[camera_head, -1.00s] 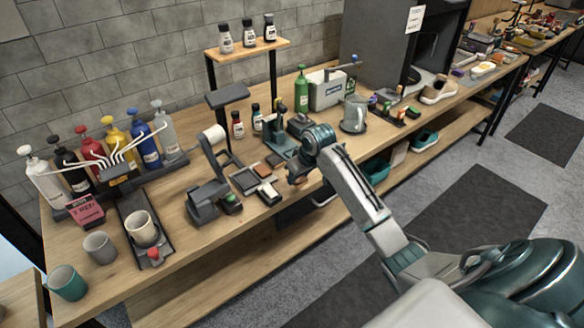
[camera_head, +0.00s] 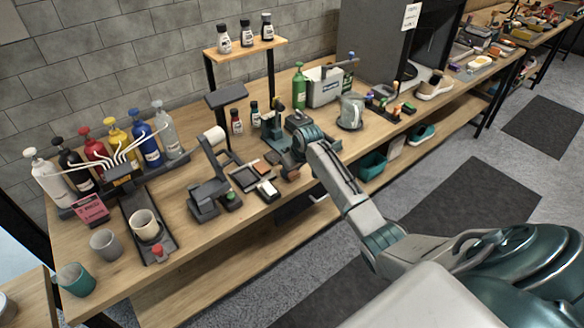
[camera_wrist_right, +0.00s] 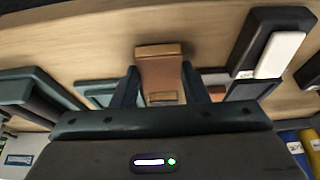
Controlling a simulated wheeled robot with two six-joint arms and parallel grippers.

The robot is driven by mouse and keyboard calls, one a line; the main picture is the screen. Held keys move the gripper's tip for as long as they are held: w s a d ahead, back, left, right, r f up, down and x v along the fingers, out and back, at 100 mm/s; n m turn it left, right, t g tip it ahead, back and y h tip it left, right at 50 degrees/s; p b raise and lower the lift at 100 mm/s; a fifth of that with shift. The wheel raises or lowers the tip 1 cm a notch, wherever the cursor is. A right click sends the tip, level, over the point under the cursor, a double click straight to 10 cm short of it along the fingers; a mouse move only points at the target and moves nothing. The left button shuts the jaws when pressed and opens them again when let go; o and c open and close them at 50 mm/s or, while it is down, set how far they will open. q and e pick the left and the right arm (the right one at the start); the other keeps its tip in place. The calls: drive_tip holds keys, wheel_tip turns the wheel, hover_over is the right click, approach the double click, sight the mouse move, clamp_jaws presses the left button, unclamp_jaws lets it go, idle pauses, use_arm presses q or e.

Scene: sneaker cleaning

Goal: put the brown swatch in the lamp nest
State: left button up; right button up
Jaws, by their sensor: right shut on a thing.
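The brown swatch (camera_wrist_right: 160,72) shows in the right wrist view between the two dark fingers of my right gripper (camera_wrist_right: 161,92). The gripper is shut on it. In the head view my right gripper (camera_head: 291,168) is low over the bench, just right of the swatch tray, and hides the held swatch. A dark stand with a bent arm (camera_head: 207,197), which looks like the lamp, is left of the tray. I cannot make out its nest clearly. My left gripper is not in view.
The dark tray (camera_head: 242,180) holds other swatches; a white-topped dark block (camera_head: 266,189) is at its front. A grey pitcher (camera_head: 351,110) and green bottle (camera_head: 299,88) stand behind and right. Pump bottles and cups crowd the left. Bare wood lies along the front edge.

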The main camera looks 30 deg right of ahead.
sight(296, 175)
drive_tip(key=shift+f, duration=0.15)
drive_tip(key=o, duration=0.9)
drive_tip(key=shift+o, duration=0.2)
drive_tip(key=shift+f, duration=0.1)
drive_tip(key=shift+f+b, duration=0.1)
drive_tip(key=shift+b, duration=0.3)
drive_tip(key=b+v, duration=0.3)
drive_tip(key=v, duration=0.2)
drive_tip(key=shift+d, duration=0.15)
drive_tip(key=v, duration=0.6)
